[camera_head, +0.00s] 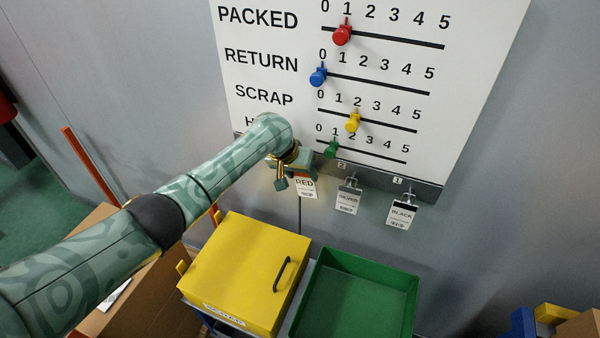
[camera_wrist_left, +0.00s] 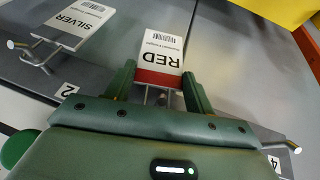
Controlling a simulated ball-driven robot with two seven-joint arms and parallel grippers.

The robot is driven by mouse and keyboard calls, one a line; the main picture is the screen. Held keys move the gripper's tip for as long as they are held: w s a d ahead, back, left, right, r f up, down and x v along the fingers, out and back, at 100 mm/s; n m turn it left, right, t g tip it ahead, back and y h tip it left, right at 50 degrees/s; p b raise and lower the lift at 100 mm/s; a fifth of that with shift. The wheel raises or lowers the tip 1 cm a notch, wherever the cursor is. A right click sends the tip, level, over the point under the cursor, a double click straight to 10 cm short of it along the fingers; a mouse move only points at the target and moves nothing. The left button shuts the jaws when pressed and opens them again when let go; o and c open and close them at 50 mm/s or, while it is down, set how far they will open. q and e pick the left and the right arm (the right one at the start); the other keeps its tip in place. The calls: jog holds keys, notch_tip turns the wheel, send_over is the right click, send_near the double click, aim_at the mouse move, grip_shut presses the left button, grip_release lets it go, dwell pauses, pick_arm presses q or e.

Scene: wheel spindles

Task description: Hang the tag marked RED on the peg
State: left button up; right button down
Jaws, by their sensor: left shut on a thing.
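The white tag marked RED (camera_head: 306,187) hangs down at the board's lower edge in the head view. In the left wrist view the RED tag (camera_wrist_left: 162,50), with its red band, lies between the fingers of my left gripper (camera_wrist_left: 160,76). My left gripper (camera_head: 296,177) is shut on this tag close to the rail. Thin metal prongs (camera_wrist_left: 162,98) show just behind the tag, partly hidden by the gripper; I cannot tell whether the tag is on them. A bare peg (camera_wrist_left: 290,146) stands by the number 4. My right gripper is not in view.
Tags marked SILVER (camera_head: 347,199) and BLACK (camera_head: 402,214) hang from the rail (camera_head: 372,181) to the right. A closed yellow box (camera_head: 245,270) and an open green bin (camera_head: 360,300) stand below. Coloured sliders sit on the board (camera_head: 480,60) above.

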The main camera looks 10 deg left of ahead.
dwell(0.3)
pick_arm(q)
jog(key=o, duration=1)
jog(key=shift+o, duration=0.2)
